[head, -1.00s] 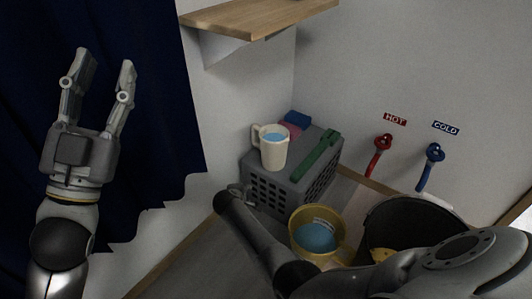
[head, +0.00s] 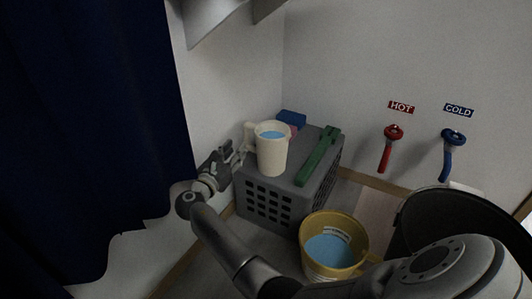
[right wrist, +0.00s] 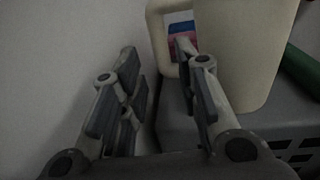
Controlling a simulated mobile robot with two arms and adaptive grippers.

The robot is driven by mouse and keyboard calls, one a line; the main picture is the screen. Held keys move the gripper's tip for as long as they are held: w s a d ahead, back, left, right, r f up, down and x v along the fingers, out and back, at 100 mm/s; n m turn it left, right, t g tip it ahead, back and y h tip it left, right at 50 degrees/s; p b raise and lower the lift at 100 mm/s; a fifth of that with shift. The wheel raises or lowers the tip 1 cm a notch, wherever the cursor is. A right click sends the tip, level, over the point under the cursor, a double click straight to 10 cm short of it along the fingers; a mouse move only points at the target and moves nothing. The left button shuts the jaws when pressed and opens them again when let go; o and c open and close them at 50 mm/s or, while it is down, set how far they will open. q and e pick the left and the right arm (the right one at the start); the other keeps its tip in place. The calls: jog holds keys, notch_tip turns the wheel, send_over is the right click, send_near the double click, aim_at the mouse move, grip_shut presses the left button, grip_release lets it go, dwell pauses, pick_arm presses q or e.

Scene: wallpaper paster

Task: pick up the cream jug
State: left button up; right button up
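The cream jug (head: 272,155), filled with blue liquid, stands upright on an upturned grey crate (head: 262,200). Its handle points left in the head view. My right gripper (head: 236,157) is at the handle side, open, with nothing clamped. In the right wrist view, the jug (right wrist: 245,50) fills the upper right. Its handle's upright bar lies between the lines of the two fingertips (right wrist: 156,50). The right fingertip overlaps the handle's opening; whether it is inside or only in front, I cannot tell. My left gripper is out of view.
A green tool (head: 318,157) lies on the crate right of the jug, and a blue block (head: 291,118) and a pink item are behind it. A yellow bucket (head: 354,228) stands on the floor. A dark curtain (head: 90,130) hangs left; red (head: 388,150) and blue taps are on the wall.

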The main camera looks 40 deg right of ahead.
aim_at(245, 136)
jog(key=b+x, duration=0.1)
jog(key=x, duration=0.1)
jog(key=shift+w+d+f, duration=0.1)
jog(key=shift+w+d, duration=0.1)
jog(key=shift+d, duration=0.15)
jog(key=b+x, duration=0.3)
jog(key=b, duration=0.1)
jog(key=shift+w+d, duration=0.2)
jog(key=shift+d, duration=0.1)
jog(key=shift+w+d+r+b, duration=0.25)
jog(key=shift+d+b, duration=0.2)
jog(key=shift+b, duration=0.05)
jog(key=shift+d+r, duration=0.1)
grip_shut()
jog(key=shift+r, duration=0.1)
